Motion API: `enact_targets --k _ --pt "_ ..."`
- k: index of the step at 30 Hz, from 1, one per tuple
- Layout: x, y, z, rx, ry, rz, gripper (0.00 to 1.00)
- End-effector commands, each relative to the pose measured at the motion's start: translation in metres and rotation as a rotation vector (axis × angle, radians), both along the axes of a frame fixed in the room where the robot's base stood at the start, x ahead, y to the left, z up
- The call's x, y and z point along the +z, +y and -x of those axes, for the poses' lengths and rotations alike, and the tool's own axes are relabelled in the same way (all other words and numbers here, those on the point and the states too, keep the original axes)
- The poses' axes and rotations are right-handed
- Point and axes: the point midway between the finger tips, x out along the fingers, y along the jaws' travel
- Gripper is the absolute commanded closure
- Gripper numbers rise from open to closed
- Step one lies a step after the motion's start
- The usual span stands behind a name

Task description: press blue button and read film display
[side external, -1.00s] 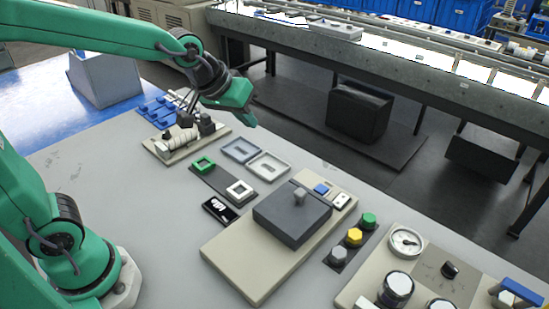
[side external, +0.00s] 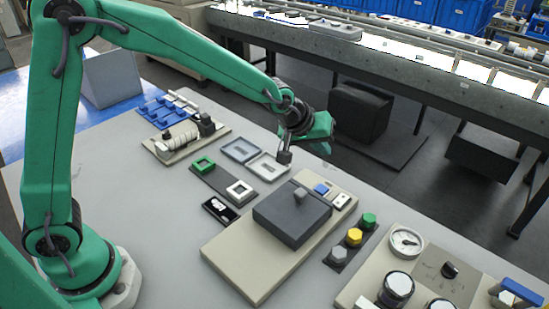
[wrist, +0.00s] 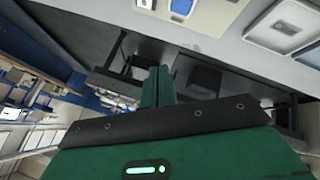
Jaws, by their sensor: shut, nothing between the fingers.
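The blue button (side external: 321,189) sits on a beige base behind a dark grey block. In the wrist view the blue button (wrist: 182,6) is at the top edge, partly cut off. Beside it is a small white piece with dark marks (side external: 341,201). A black panel with white marks (side external: 219,209) lies left of the base; I cannot tell which is the film display, and no reading is legible. My green gripper (side external: 324,150) is shut and empty, in the air beyond the blue button, apart from it. It also shows in the wrist view (wrist: 160,88).
The dark grey block (side external: 292,214) with a knob stands on the beige base (side external: 240,262). Grey, yellow and green buttons (side external: 354,236) and a gauge panel (side external: 406,241) are to the right. Shallow trays (side external: 268,167) lie left of my gripper.

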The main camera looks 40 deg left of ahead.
Motion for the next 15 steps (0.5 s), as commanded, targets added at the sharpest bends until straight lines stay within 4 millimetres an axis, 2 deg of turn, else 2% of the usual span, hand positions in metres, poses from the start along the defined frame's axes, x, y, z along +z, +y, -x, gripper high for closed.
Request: enact_targets --k 4,15 --pt "-0.0062 -0.0054 -0.0042 0.005 0.0 0.01 1.0" --pt "-0.0069 -0.0061 -0.0049 0.007 0.0 0.012 1.0"
